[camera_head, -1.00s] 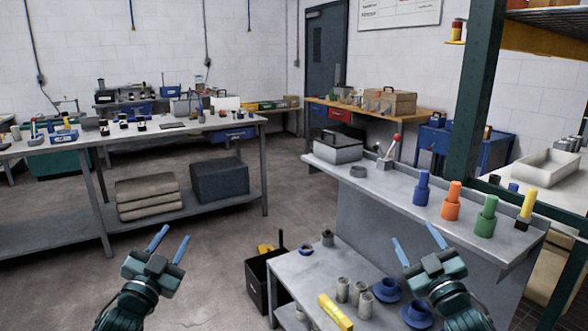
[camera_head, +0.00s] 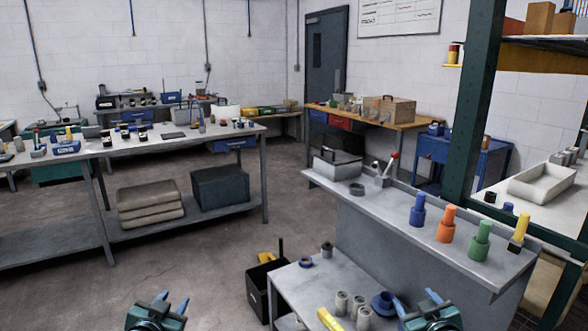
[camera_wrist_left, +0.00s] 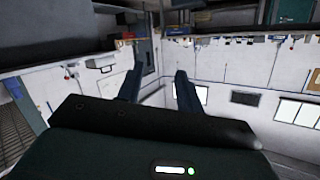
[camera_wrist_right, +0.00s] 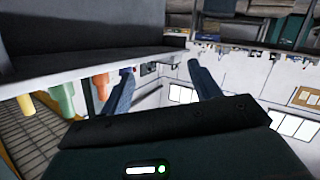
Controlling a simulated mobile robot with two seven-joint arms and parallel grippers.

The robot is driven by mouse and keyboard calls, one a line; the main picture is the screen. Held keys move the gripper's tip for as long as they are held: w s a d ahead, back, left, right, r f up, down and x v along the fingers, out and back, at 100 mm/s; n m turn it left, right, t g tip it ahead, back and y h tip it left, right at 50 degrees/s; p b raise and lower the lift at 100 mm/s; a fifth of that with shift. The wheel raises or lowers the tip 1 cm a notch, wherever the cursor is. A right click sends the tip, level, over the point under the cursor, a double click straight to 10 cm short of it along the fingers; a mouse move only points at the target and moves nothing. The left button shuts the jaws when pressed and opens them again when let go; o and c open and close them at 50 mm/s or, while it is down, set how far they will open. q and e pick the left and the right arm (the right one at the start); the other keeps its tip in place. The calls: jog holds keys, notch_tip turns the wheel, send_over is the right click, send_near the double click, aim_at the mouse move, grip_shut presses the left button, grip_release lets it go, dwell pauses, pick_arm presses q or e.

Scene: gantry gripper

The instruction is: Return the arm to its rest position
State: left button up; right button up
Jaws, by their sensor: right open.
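My left gripper (camera_head: 171,299) is low at the bottom of the head view, left of the black bin. Its two fingers stand apart with nothing between them, and they also show apart and empty in the left wrist view (camera_wrist_left: 157,88). My right gripper (camera_head: 415,304) is at the bottom right of the head view, in front of the low grey table. Its blue fingers are open and empty, as the right wrist view also shows (camera_wrist_right: 160,85). Most of both arms is below the picture edge.
The low grey table (camera_head: 300,285) carries grey cylinders (camera_head: 341,303), a blue flanged part (camera_head: 383,303) and a yellow block (camera_head: 328,319). A raised grey shelf (camera_head: 390,205) holds coloured pegs (camera_head: 445,224). A black bin (camera_head: 262,290) stands on the floor. Open floor lies left.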

pick_arm(q)
jog(key=s+d+f+g+h, duration=0.1)
jog(key=s+d+f, duration=0.3)
jog(key=s, duration=0.6)
jog(key=s+d+f+g+h, duration=0.1)
jog(key=s+d+f, duration=0.3)
jog(key=s, duration=0.6)
jog(key=s+d+f+g+h, duration=0.1)
jog(key=s+d+f, duration=0.3)
jog(key=s, duration=0.6)
jog(key=shift+s+d+f+n+g, duration=0.15)
jog(key=shift+d+f+n+g, duration=0.2)
jog(key=shift+d+g, duration=0.45)
pick_arm(e)
jog(key=s+a+f+g+y, duration=0.1)
jog(key=s+a+f, duration=0.3)
jog(key=s, duration=0.6)
jog(key=s+a+f+g+y, duration=0.1)
jog(key=s+a+f, duration=0.3)
jog(key=s, duration=0.6)
jog(key=s+a+f+g+y, duration=0.1)
jog(key=s+a+f, duration=0.3)
jog(key=s, duration=0.6)
jog(key=shift+s+a+f+m+g, duration=0.15)
jog(key=shift+a+f+m+g, duration=0.15)
jog(key=shift+a+g, duration=0.5)
